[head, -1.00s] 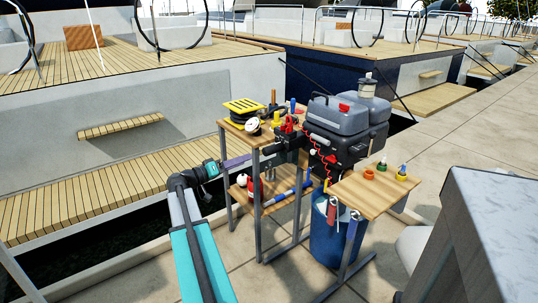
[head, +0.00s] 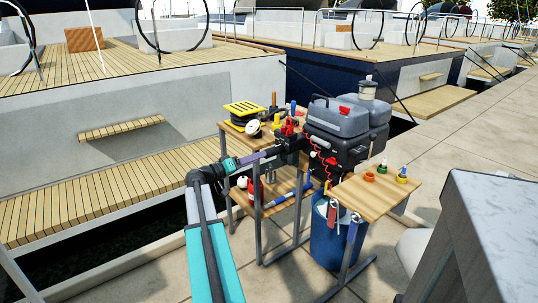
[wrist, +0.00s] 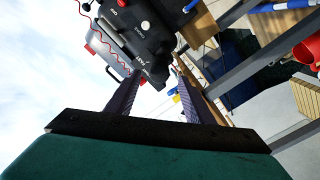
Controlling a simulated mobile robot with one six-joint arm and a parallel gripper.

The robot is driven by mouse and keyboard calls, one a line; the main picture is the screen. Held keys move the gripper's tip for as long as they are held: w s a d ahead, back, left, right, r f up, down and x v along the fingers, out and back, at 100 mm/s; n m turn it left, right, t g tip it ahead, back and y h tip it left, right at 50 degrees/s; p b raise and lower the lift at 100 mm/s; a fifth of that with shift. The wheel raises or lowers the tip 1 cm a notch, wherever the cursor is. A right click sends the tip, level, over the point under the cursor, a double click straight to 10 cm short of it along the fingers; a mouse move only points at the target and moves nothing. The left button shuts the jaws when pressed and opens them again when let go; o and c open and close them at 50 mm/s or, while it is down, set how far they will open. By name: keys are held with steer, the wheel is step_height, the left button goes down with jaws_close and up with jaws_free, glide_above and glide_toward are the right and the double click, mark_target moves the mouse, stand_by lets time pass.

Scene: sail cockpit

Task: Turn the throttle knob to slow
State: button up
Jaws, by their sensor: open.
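The black outboard engine (head: 336,150) stands in the middle of the head view, with its control side facing my arm. In the wrist view its black panel (wrist: 148,35) shows at the top, with white lettering including FAST and a white choke knob. The throttle knob is not clearly distinct; a dark part near the FAST lettering lies around the gap between my fingertips. My gripper (wrist: 157,72) is open, its two dark fingers apart with nothing visibly held. In the head view my gripper (head: 273,151) reaches to the engine's left side; contact cannot be told.
A grey fuel tank (head: 338,117) sits above the engine. A red coiled cord hangs at its front. A wooden shelf stand (head: 278,207) with tools and a yellow reel is at left. A small wooden table (head: 372,198) with several caps stands at right, above a blue bin (head: 325,240).

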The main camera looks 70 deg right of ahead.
mark_target(269, 153)
steer(key=x, duration=0.7)
steer(key=shift+s+d, duration=0.1)
steer(key=shift+d, duration=0.05)
